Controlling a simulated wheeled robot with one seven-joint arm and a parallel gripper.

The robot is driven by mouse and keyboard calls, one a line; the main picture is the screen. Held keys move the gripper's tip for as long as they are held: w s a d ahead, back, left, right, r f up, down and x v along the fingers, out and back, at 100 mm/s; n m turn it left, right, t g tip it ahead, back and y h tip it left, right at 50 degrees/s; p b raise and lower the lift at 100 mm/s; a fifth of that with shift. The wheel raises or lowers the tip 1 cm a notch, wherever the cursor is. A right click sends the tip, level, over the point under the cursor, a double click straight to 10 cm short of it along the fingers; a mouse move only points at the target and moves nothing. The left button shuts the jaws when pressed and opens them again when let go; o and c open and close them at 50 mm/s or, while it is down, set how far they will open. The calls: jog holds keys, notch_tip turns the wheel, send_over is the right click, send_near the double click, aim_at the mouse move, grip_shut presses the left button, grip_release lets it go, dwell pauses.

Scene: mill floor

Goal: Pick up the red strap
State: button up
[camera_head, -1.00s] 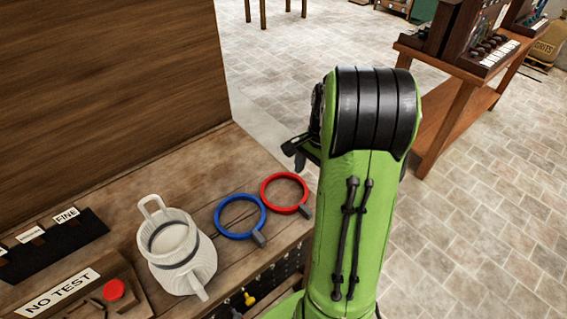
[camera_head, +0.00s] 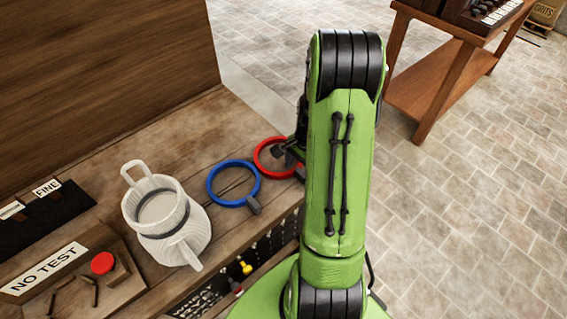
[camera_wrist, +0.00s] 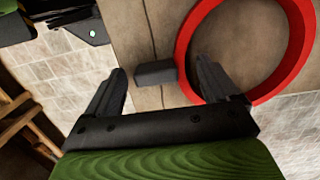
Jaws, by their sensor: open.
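The red strap (camera_head: 266,145) is a ring with a dark grey buckle, lying on the wooden bench right of the blue strap. In the head view my gripper (camera_head: 284,152) is over its right part and hides some of it. In the wrist view the red strap (camera_wrist: 184,62) fills the upper right, and its grey buckle (camera_wrist: 156,73) lies ahead of the gap between my fingers. My gripper (camera_wrist: 160,82) is open with nothing between its fingers. The right fingertip overlaps the ring's near edge in the picture; I cannot tell whether it touches.
The blue strap (camera_head: 210,189) lies close on the left. A white ribbed jug (camera_head: 168,215) stands further left, beside a NO TEST box (camera_head: 45,268) with a red button. A wooden panel (camera_head: 100,70) rises behind. Bench edge and tiled floor (camera_head: 480,190) lie right.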

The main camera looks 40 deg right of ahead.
jog(key=shift+f, duration=0.25)
jog(key=shift+r, duration=0.1)
jog(key=shift+c, duration=0.2)
jog(key=c, duration=1.4)
jog(key=shift+r, duration=0.1)
